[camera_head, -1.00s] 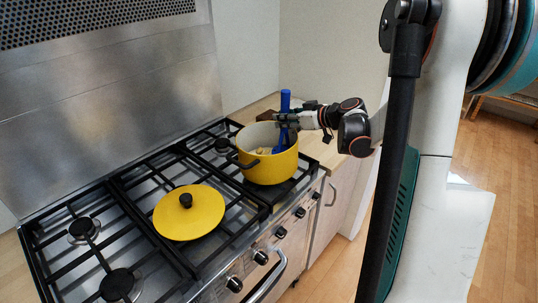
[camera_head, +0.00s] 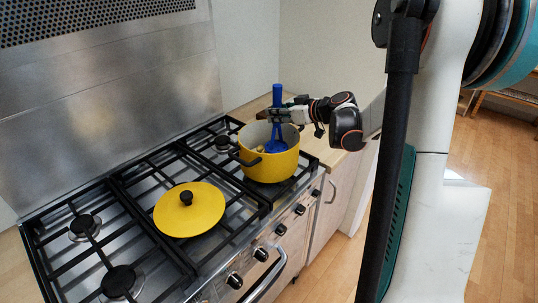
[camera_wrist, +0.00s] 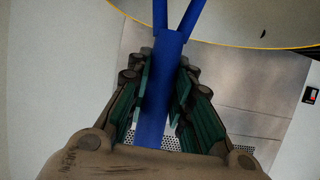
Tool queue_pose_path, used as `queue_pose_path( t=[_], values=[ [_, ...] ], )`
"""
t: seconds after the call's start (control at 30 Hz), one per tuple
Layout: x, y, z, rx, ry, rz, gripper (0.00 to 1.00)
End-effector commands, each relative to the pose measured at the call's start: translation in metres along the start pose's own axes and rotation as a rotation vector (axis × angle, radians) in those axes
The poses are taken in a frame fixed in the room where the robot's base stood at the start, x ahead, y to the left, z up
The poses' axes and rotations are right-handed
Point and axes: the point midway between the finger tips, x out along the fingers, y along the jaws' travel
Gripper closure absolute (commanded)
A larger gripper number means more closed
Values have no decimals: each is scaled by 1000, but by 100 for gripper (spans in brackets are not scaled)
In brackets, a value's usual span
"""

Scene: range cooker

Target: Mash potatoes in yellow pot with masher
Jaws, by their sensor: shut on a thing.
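The yellow pot (camera_head: 268,168) stands on the right burner grate of the range. Pieces of potato (camera_head: 257,149) show inside it at the left, partly hidden by the pot wall. My gripper (camera_head: 277,115) is over the pot, shut on the handle of the blue masher (camera_head: 277,97). The masher is upright, with its head (camera_head: 276,146) down inside the pot. In the wrist view the fingers of my gripper (camera_wrist: 158,100) close around the blue handle (camera_wrist: 168,55), and the pot's yellow rim (camera_wrist: 255,47) shows at the top.
The yellow lid (camera_head: 190,211) with a black knob lies on the middle grates, left of the pot. A wooden counter (camera_head: 318,148) lies to the right of the range. A steel backsplash (camera_head: 110,110) rises behind. Control knobs (camera_head: 262,254) line the front.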

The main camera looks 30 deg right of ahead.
Motion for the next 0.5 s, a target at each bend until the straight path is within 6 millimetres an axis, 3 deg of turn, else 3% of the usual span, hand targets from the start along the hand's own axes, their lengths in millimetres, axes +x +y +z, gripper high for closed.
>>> queue_pose_path(
  t=[0.5],
  values=[
    [31,-19,-13,-1,1,-2,100]
  ],
)
